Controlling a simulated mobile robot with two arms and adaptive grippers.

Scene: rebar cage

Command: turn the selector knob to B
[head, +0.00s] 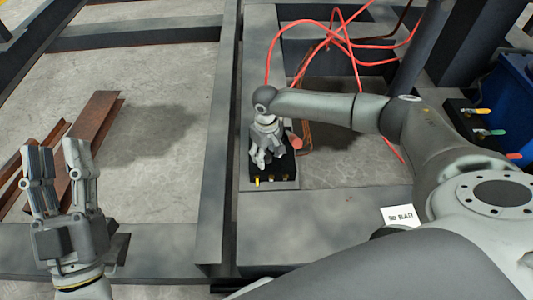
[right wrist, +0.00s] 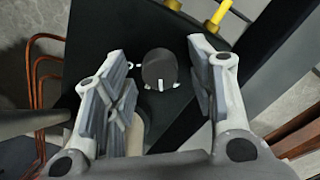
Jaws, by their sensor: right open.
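The selector knob (right wrist: 159,70) is a dark round knob on a black box, seen in the right wrist view. A white pointer mark on it faces the bottom of that picture. Small white marks lie around it, too small to read. My right gripper (right wrist: 157,52) is open, with one finger on each side of the knob and visible gaps to it. In the head view my right gripper (head: 266,145) is over the black box (head: 285,165) and hides the knob. My left gripper (head: 54,150) is open and empty at the far left.
Yellow connectors (right wrist: 217,12) stick out of the box's edge. Red cables (head: 345,45) loop behind the box. Steel beams (head: 215,150) frame the area. Rusty bars (head: 85,145) lie by my left gripper. A blue container (head: 515,85) stands at right.

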